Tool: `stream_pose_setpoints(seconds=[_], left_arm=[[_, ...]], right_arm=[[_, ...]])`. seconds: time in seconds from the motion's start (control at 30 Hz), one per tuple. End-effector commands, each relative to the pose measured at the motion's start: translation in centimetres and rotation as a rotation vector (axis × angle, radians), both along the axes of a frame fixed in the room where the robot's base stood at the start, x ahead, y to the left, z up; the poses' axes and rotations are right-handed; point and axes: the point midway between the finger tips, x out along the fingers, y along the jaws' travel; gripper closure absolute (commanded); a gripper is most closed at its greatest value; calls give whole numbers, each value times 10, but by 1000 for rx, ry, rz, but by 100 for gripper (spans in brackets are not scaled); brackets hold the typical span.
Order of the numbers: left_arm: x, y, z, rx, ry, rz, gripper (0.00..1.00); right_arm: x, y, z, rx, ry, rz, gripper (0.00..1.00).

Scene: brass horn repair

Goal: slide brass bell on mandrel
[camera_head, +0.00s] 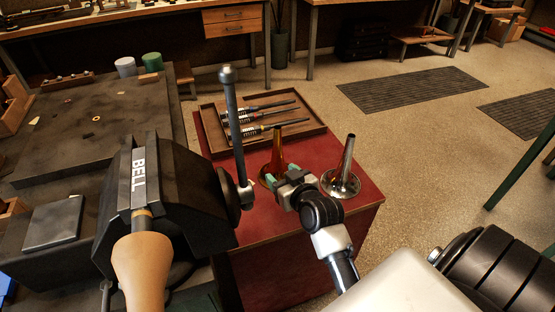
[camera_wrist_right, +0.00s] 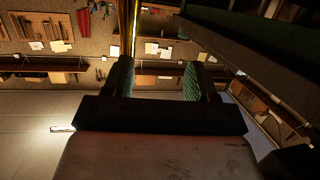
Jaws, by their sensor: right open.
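A brass bell (camera_head: 277,158) stands on its flared end on a red-topped cabinet, with its narrow end up. My right gripper (camera_head: 292,181) is open at the bell's lower right. In the right wrist view, the fingers with green pads (camera_wrist_right: 158,82) are apart, and a narrow brass strip (camera_wrist_right: 129,28) shows near the left finger. I cannot tell whether they touch. A dark vise (camera_head: 135,190) marked BELL stands at the left. A tan tapered form (camera_head: 143,265), possibly the mandrel, shows in front of its jaws. My left gripper is not in view.
A silver bell (camera_head: 343,172) stands right of my right gripper. A wooden tray (camera_head: 208,122) with several tools lies behind on the cabinet (camera_head: 255,235). The vise's upright steel bar (camera_head: 232,115) rises left of the brass bell. The floor to the right has clear room.

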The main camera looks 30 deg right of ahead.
Motion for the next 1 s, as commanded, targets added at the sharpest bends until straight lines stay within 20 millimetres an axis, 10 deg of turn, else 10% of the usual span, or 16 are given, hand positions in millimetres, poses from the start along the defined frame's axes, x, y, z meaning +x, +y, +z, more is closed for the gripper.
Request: stream_pose_setpoints(seconds=[0.23, 1.0], left_arm=[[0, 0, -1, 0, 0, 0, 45], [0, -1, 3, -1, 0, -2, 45]], right_arm=[[28, -44, 33, 4, -233, -145, 42], [124, -63, 35, 3, -241, -151, 42]])
